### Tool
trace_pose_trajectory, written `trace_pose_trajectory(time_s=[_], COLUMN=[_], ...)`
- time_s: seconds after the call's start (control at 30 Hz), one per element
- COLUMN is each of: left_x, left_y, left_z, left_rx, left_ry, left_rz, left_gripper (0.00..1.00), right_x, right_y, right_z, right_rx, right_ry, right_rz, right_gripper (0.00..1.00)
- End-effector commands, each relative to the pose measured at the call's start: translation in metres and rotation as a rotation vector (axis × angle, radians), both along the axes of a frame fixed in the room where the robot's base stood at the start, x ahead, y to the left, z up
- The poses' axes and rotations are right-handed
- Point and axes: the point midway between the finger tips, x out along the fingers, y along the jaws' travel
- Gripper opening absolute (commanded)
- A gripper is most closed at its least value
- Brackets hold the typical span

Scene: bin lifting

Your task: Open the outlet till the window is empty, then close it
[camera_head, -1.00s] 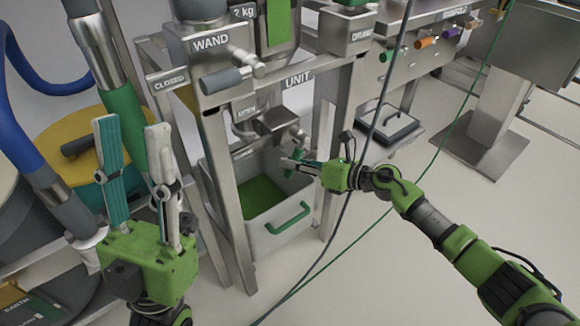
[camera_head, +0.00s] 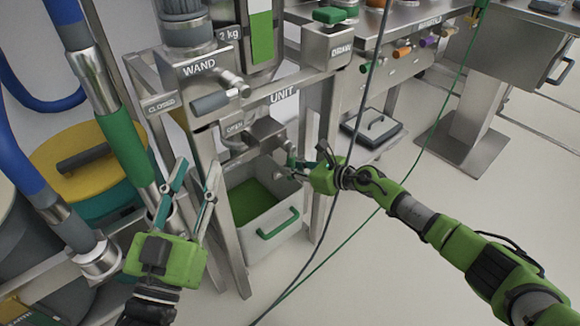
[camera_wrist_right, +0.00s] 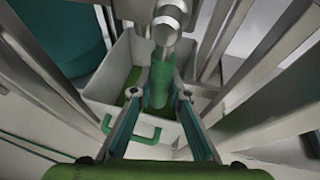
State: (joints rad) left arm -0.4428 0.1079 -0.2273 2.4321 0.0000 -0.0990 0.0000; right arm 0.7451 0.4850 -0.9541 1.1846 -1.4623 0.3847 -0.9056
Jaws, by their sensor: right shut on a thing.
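The unit's tall window (camera_head: 262,38) shows green material, with a pale strip above it. Below the UNIT label is the metal outlet (camera_head: 262,133), beside an OPEN label. My right gripper (camera_head: 300,165) is at the outlet, shut on its green handle (camera_wrist_right: 161,82), which lies between the fingers in the right wrist view. A grey bin (camera_head: 282,222) with a green front handle stands under the outlet and holds green material (camera_head: 250,201). My left gripper (camera_head: 197,169) is open and empty, in front of the frame's left side.
A WAND box (camera_head: 200,70) with a grey-gripped lever (camera_head: 215,101) sits above the outlet on a metal frame. A yellow-lidded drum (camera_head: 75,150) and blue hoses are at left. A dark cable hangs before my right arm. Floor is clear at front right.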

Motion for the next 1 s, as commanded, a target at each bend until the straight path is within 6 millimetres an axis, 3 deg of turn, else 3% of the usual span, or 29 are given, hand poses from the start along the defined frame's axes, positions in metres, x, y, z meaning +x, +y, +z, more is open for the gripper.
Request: trace_pose_trajectory(time_s=[0.4,0.43,0.5,0.83,1.0], left_x=[0.001,0.001,0.001,0.001,0.001], left_y=[0.000,0.000,0.000,0.000,0.000], left_z=[-0.003,-0.002,-0.002,-0.002,-0.002], left_rx=[0.004,0.003,0.003,0.002,0.002], left_ry=[0.011,0.010,0.010,0.010,0.010], left_rz=[0.001,0.001,0.001,0.000,0.000], left_gripper=[0.34,0.34,0.34,0.34,0.34], right_x=[0.002,0.002,0.002,0.000,-0.008], right_y=[-0.003,-0.003,-0.003,-0.002,-0.013], right_z=[0.000,0.000,0.000,0.000,0.005], right_rx=[-0.012,-0.012,-0.012,-0.008,-0.011], right_ry=[-0.009,-0.009,-0.009,-0.006,-0.007], right_rz=[-0.002,-0.002,-0.002,-0.001,-0.001], right_gripper=[0.00,0.21,0.34,0.34,0.34])
